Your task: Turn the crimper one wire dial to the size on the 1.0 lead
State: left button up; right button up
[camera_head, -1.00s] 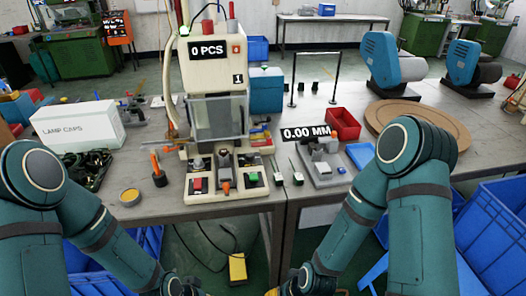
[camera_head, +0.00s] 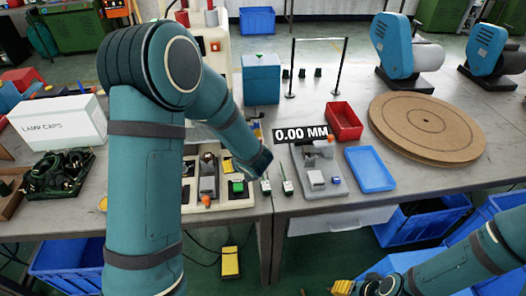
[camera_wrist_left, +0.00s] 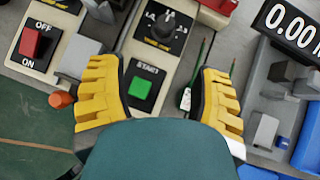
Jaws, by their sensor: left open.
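The crimper (camera_head: 238,203) is a cream machine, largely hidden behind my left arm in the head view. In the left wrist view its dark wire dial (camera_wrist_left: 172,24) sits above the green START button (camera_wrist_left: 140,88), with size marks around it too small to read surely. My left gripper (camera_wrist_left: 160,95) is open and empty over this panel, fingers either side of the button, apart from the dial. A lead with a white tag (camera_wrist_left: 187,98) lies beside the right finger; two tagged leads (camera_head: 287,187) show in the head view. My right gripper (camera_head: 343,287) is low at the bottom edge, its opening unclear.
A red OFF/ON switch (camera_wrist_left: 33,42) is on the left panel. A grey measuring fixture (camera_head: 318,172) with a 0.00 MM display (camera_head: 301,134) stands right of the leads. A blue tray (camera_head: 370,169), red bin (camera_head: 344,121) and round wooden board (camera_head: 427,128) lie further right.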

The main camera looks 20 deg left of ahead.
pick_arm(q)
jog(key=x, duration=0.4)
jog(key=b+x, duration=0.1)
jog(key=x, duration=0.4)
jog(key=w+r+b+x, duration=0.1)
jog(key=x, duration=0.3)
jog(key=shift+w+a+f, duration=0.25)
jog(key=shift+w+a, duration=0.05)
grip_shut()
